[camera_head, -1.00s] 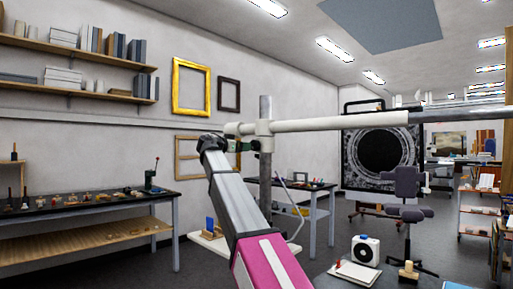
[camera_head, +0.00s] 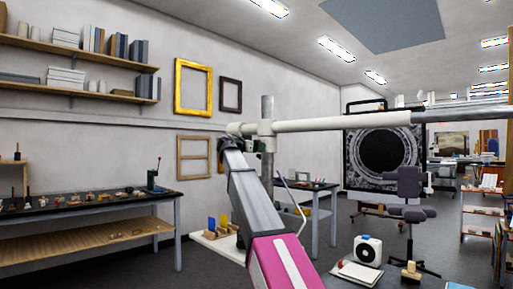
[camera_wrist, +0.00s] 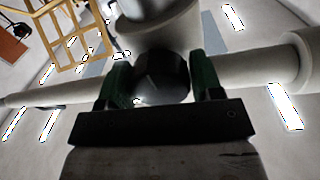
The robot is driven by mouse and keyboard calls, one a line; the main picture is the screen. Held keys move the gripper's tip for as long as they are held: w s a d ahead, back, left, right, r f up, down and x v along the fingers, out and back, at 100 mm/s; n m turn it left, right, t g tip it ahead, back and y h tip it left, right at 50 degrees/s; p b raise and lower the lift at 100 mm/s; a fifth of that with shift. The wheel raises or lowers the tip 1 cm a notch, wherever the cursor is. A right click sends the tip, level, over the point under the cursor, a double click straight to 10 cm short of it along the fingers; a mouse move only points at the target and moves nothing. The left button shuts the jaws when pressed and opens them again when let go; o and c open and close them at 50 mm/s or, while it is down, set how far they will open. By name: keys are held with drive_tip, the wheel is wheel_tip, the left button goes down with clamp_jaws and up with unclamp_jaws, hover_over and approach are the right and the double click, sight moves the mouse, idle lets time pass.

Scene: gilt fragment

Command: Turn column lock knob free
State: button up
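The column is a grey upright post (camera_head: 268,165) with a white sleeve joint (camera_head: 265,128) carrying a long white horizontal arm. In the wrist view, a dark round knob (camera_wrist: 163,78) sticks out of the white joint (camera_wrist: 160,35). My gripper (camera_wrist: 161,68) has its two green fingers on either side of the knob, spread apart with the knob between them. I see no clear squeeze; contact is hard to judge. In the head view my arm reaches up to the left of the joint and hides most of the knob.
The white horizontal arm (camera_head: 340,121) crosses the view to the right. A worktable with small items (camera_head: 85,205) stands left. A white box fan (camera_head: 367,250), a purple chair (camera_head: 408,195) and a dark round panel (camera_head: 383,150) stand right. Floor shows between the furniture.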

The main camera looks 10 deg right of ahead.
drive_tip(key=c, duration=0.4)
drive_tip(key=shift+n, duration=0.3)
drive_tip(key=n, duration=0.3)
drive_tip(key=shift+n, duration=0.4)
drive_tip(key=n, duration=0.3)
drive_tip(key=shift+n, duration=0.4)
drive_tip(key=n, duration=0.7)
drive_tip(key=shift+t, duration=0.4)
drive_tip(key=o, duration=0.9)
